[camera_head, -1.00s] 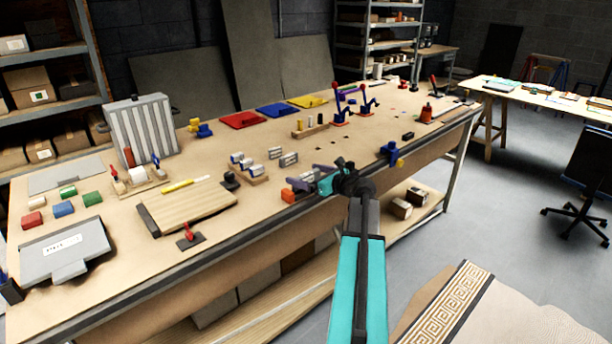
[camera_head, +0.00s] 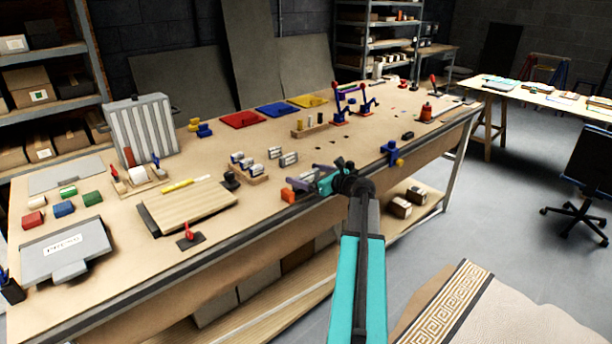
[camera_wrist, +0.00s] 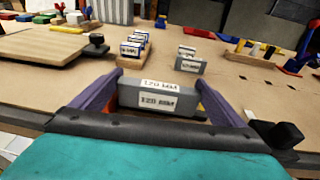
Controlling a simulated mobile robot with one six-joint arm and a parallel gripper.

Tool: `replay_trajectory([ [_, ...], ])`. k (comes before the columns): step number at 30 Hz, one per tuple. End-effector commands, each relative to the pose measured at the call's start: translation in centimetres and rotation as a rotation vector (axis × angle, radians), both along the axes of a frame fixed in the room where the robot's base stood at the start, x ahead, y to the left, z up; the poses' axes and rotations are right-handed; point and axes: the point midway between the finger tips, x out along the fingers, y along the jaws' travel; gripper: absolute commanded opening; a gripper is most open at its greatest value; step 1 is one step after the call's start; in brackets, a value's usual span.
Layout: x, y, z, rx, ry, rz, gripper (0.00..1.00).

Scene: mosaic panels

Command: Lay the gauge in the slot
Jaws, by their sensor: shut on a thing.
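My gripper (camera_head: 312,188) has purple fingers and sits low over the front edge area of the workbench. In the wrist view it is shut on a grey gauge block (camera_wrist: 157,99) with white labels that seem to read 120 MM. The gauge lies crosswise between the fingers; whether it touches the bench cannot be told. Ahead and left, a wooden rack (camera_wrist: 133,64) holds several similar labelled blocks upright. Another labelled block (camera_wrist: 188,67) stands on the bench to the right of the rack, with one more behind it. I cannot make out which opening is the slot.
A wooden board (camera_head: 190,208) and a black knob (camera_head: 230,180) lie left of the gripper. An orange block (camera_head: 288,195) is close beside it. A blue clamp (camera_head: 392,153) sits at the bench edge to the right. Bare bench (camera_head: 330,155) lies beyond the gripper.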

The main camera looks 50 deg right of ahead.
Motion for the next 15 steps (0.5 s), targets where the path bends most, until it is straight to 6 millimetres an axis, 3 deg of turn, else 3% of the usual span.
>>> replay_trajectory([
  [15,0.03,0.02,-0.66,0.001,-0.001,0.0,0.63],
])
